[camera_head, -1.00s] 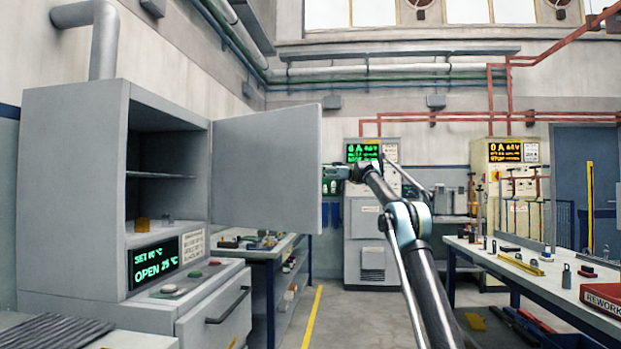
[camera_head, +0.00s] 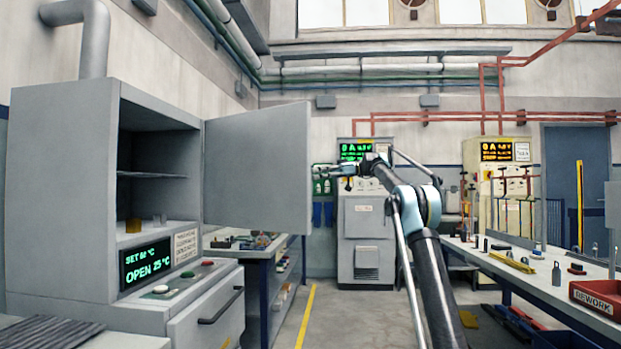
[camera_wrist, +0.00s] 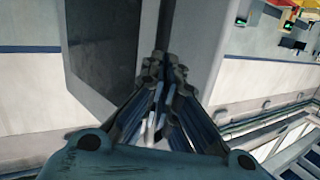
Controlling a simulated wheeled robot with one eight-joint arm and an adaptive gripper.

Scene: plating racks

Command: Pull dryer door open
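The grey dryer (camera_head: 60,190) stands at the left in the head view. Its door (camera_head: 258,165) is swung wide open to the right, showing the dark inside with a shelf; the display (camera_head: 150,264) reads OPEN 25 °C. No handle shows on the visible door face. My gripper (camera_head: 345,171) is just right of the door's free edge, at mid-door height, and looks apart from it. In the wrist view my fingers (camera_wrist: 162,62) converge to closely spaced tips, with nothing visible held between them. A grey panel with a dark inset (camera_wrist: 105,45) lies beyond them.
A parts bench (camera_head: 262,255) stands behind the dryer's lower drawer (camera_head: 210,310). A grey cabinet (camera_head: 366,225) is farther back. A worktable (camera_head: 540,285) with a red REWORK bin (camera_head: 595,296) is at the right. The floor between is clear, with a yellow line.

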